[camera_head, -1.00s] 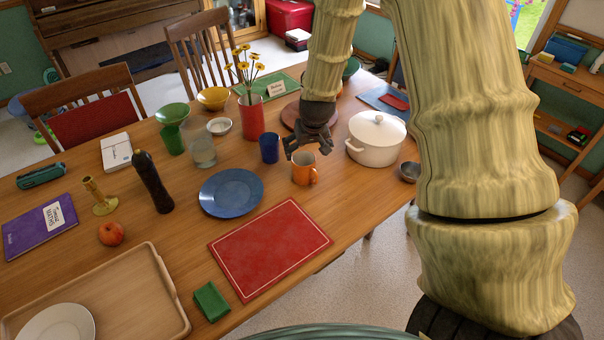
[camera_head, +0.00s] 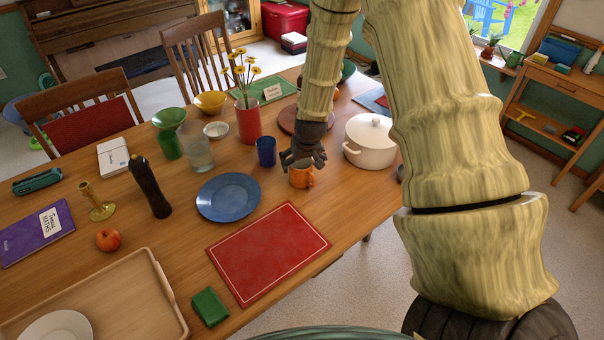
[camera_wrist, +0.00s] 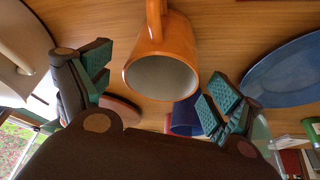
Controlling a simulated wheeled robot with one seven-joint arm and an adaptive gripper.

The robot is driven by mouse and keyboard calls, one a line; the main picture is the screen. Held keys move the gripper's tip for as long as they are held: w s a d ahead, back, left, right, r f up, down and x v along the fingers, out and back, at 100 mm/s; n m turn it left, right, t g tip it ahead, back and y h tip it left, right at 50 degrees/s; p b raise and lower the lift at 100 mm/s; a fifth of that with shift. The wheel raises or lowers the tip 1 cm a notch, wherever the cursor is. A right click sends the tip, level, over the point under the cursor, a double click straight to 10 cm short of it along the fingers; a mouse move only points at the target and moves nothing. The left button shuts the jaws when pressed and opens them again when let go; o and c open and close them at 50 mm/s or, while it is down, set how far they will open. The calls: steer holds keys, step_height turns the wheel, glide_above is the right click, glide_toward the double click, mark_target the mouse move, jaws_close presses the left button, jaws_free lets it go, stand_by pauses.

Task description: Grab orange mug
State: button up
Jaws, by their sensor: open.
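The orange mug (camera_head: 302,178) stands upright on the wooden table, between the blue plate and the white pot. My gripper (camera_head: 299,162) is just above and behind it in the head view and hides part of its top. In the wrist view the orange mug (camera_wrist: 162,62) shows with its open mouth facing the camera and its handle at the top. The two teal-padded fingers of my gripper (camera_wrist: 160,98) are spread wide, one on each side of the mug. They look apart from it, with nothing held.
A blue cup (camera_head: 265,151) stands just left of the gripper. The white pot (camera_head: 370,142) is close on the right, the blue plate (camera_head: 229,196) on the left. A red vase (camera_head: 248,121) with flowers stands behind. A red placemat (camera_head: 268,252) lies in front.

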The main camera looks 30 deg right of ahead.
mark_target(300, 167)
steer(key=shift+p+x, duration=0.8)
steer(key=shift+x, duration=1.65)
steer(key=shift+a, duration=0.1)
steer(key=c, duration=1.2)
steer(key=shift+c, duration=0.4)
steer(key=shift+r, duration=0.15)
